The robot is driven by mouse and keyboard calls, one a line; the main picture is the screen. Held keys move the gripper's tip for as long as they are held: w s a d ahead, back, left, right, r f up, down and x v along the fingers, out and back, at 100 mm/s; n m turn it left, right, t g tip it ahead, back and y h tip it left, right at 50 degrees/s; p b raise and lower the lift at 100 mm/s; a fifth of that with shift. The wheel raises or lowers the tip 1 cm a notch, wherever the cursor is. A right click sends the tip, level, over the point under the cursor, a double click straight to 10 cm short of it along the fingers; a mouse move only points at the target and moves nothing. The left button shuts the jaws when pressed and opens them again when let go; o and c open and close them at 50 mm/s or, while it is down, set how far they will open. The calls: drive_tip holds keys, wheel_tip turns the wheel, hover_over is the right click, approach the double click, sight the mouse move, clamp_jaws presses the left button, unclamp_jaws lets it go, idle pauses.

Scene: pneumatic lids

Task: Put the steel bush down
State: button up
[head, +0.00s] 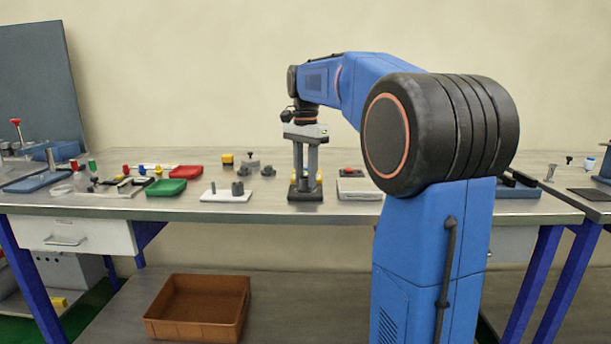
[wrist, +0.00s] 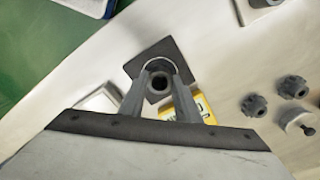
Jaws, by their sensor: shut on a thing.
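My gripper (head: 306,178) points straight down over the front middle of the bench. In the wrist view, my gripper (wrist: 159,82) is shut on the steel bush (wrist: 159,80), a small grey ring with a dark hole. The bush sits between the fingertips over a dark square plate (wrist: 138,66). The plate also shows in the head view (head: 305,195), right under the fingers. I cannot tell whether the bush touches the plate. In the head view the bush cannot be made out between the fingers.
A yellow block (wrist: 185,104) lies close beside the fingers. Dark gears (wrist: 292,87) lie to the right. A white plate with pegs (head: 214,195) stands left of my gripper, and a pale box (head: 358,190) right. Green (head: 166,187) and red trays (head: 186,171) are further left.

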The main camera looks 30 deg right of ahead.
drive_tip(key=shift+f, duration=0.1)
drive_tip(key=o, duration=1.1)
drive_tip(key=shift+o, duration=0.2)
wheel_tip(320, 180, up, 12)
drive_tip(key=s+a+f+n+t, duration=0.1)
drive_tip(key=s+a+f+n, duration=0.4)
drive_tip(key=s+f, duration=0.5)
drive_tip(key=s+a+f+n+t, duration=0.2)
drive_tip(key=s+a+f+n, duration=0.3)
drive_tip(key=s+f, duration=0.5)
drive_tip(key=s+a+f+n+t, duration=0.1)
drive_tip(key=s+a+f+n, duration=0.3)
drive_tip(key=s+f, duration=0.6)
wheel_tip(320, 180, down, 2)
drive_tip(key=shift+a+n+t, duration=0.4)
drive_tip(key=shift+a, duration=0.5)
